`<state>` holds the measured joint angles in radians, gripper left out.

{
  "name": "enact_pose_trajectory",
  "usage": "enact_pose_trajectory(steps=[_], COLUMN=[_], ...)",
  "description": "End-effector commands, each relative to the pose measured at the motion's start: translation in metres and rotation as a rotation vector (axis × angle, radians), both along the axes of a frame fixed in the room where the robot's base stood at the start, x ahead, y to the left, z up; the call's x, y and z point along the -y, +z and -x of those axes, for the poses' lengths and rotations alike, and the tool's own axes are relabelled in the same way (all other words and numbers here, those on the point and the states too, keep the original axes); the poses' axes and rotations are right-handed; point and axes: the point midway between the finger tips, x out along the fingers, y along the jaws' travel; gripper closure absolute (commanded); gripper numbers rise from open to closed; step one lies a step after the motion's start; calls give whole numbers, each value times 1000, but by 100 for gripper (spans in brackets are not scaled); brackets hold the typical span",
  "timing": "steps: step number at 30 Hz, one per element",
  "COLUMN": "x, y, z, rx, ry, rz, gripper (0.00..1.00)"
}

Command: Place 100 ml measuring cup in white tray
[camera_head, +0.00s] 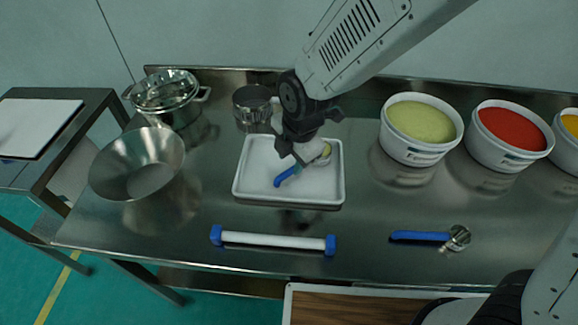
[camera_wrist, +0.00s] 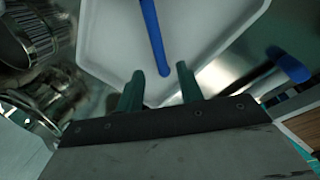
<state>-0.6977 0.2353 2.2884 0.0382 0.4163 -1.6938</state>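The white tray (camera_head: 250,190) lies in the middle of the steel table, and its floor and rim fill the top of the wrist view (camera_wrist: 225,25). A measuring cup with a blue handle (camera_head: 287,176) lies inside the tray, its bowl (camera_head: 322,157) partly hidden by my gripper. In the wrist view the handle (camera_wrist: 151,30) points down towards the gap between my fingers. My gripper (camera_head: 306,157) is over the tray, its two green fingers (camera_wrist: 160,82) apart with nothing held. A second blue-handled cup (camera_head: 425,236) lies at the table's front right. I cannot read any volume marks.
A roller with blue ends (camera_head: 272,240) lies in front of the tray. A steel bowl (camera_head: 135,170), a lidded pot (camera_head: 168,98) and a round steel container (camera_head: 252,107) stand left and behind. Tubs of green (camera_head: 421,130) and red (camera_head: 505,140) material stand right.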

Motion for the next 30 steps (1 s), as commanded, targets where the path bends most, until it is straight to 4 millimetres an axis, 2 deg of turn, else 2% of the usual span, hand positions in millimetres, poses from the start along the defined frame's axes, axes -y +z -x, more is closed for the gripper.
enact_pose_trajectory(steps=[3,9,14,20,23,26,29,30], x=[3,8,10,10,16,42,90,113], y=[27,57,65,66,71,88,116,129], z=[3,8,10,10,9,7,11,16], rx=[4,1,-1,-1,-3,-17,-47,-61], ry=[0,0,0,0,-36,-187,-473,-614], rz=[-3,-1,1,1,-3,-18,-46,-58], gripper=[63,63,63,63,63,63,63,63])
